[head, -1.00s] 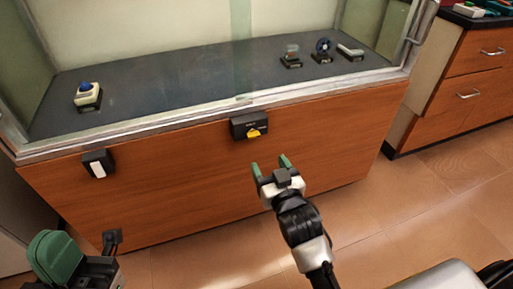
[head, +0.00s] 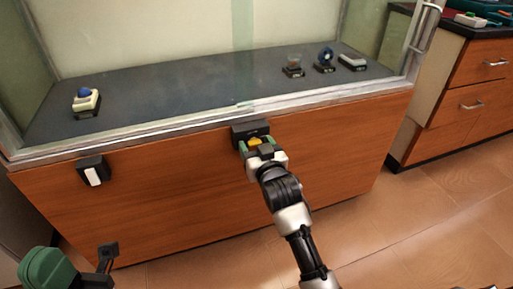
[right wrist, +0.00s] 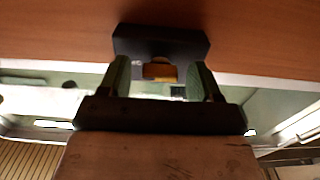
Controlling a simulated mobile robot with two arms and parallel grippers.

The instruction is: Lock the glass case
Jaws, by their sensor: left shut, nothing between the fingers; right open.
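The glass case (head: 180,128) stands ahead on a brown wooden base, its glass front facing me. A black lock box (head: 250,129) with a yellow knob (head: 254,141) is mounted on the wood just below the glass. My right gripper (head: 257,144) is open, with its green fingers on either side of the yellow knob. In the right wrist view the black lock box (right wrist: 160,42) is ahead and the yellow knob (right wrist: 159,71) shows between the open fingers; contact cannot be told. My left gripper (head: 80,265) is shut and empty at the lower left, well away from the lock.
A black box with a white switch (head: 93,172) is on the base's left part. Small exhibits, including one with a blue ball (head: 85,98), stand inside the case. A wooden drawer cabinet (head: 470,95) stands at the right. The tiled floor (head: 400,230) in front is clear.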

